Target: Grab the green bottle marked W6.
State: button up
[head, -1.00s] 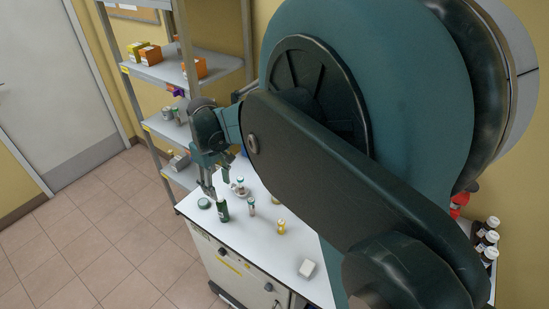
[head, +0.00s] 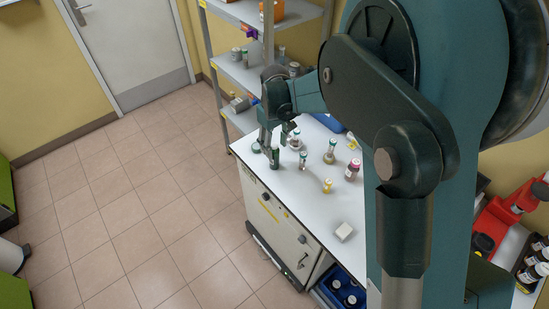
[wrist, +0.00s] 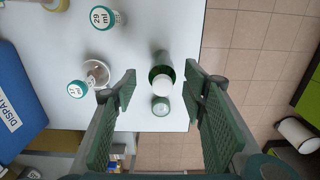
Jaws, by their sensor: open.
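A green bottle (head: 275,158) stands upright near the front-left corner of the white bench. In the wrist view the green bottle (wrist: 163,66) shows from above, with a white cap, between my finger pads but further out. I cannot read a W6 marking on it. My gripper (head: 277,138) is open, pointing down just above the bottle. In the wrist view my gripper (wrist: 160,95) has its two green pads wide apart with nothing held between them. I cannot tell the exact height gap.
A green-lidded container (wrist: 160,106) stands close beside the bottle.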

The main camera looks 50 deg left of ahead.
aim_at(274, 155)
jog(key=shift+f, duration=0.2)
jog(key=shift+f, duration=0.15)
jog(key=shift+s+f, duration=0.15)
jog(key=shift+f, duration=2.3)
jog(key=c, duration=1.1)
